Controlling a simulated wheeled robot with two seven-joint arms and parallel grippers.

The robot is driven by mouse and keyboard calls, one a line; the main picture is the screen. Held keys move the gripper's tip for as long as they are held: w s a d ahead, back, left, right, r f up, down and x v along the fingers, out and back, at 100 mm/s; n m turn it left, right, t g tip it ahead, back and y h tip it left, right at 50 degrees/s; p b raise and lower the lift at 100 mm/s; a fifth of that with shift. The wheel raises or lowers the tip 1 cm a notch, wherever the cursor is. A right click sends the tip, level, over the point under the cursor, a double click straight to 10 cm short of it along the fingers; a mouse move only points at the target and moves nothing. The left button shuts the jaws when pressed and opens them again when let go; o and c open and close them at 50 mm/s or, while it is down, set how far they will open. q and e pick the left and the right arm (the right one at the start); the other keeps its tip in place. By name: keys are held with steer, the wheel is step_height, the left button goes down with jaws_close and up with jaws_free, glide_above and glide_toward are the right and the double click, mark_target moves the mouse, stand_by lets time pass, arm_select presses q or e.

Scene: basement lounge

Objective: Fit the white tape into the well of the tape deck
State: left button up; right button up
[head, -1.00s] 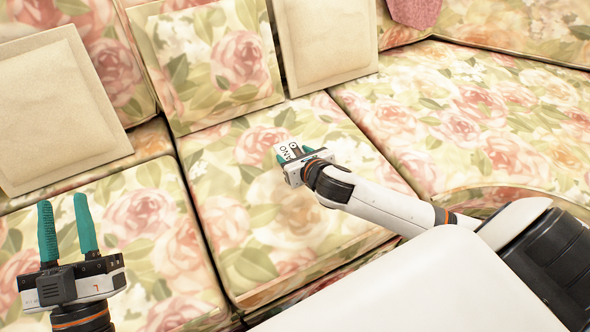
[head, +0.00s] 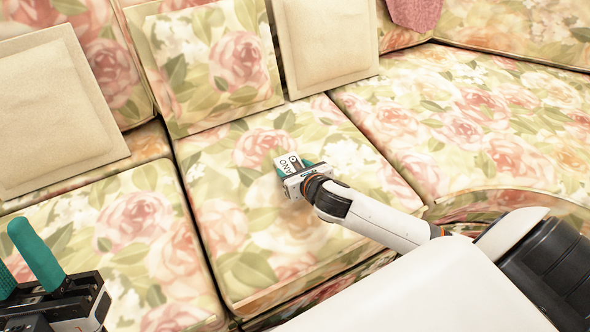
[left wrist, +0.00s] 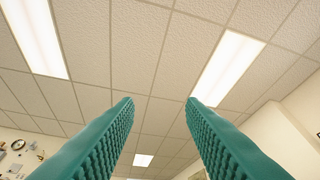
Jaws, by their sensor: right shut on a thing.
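The white tape (head: 287,163) with dark letters on it is in my right gripper (head: 298,171), near the middle of the head view. The gripper is shut on it, above the middle seat cushion of the floral sofa. The gripper's body hides part of the tape. My left gripper (head: 22,262) is at the lower left edge of the head view, partly cut off. In the left wrist view its two teal fingers (left wrist: 160,102) stand apart with nothing between them, pointing at the ceiling. The tape deck is not in view.
The floral sofa (head: 460,135) fills most of the head view. Beige cushions (head: 62,110) and a floral cushion (head: 212,66) lean on its back. A pink cloth (head: 413,12) hangs at the top. The seats look clear.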

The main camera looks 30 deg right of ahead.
steer(key=shift+f, duration=0.1)
steer(key=o, duration=0.7)
steer(key=shift+o, duration=1.4)
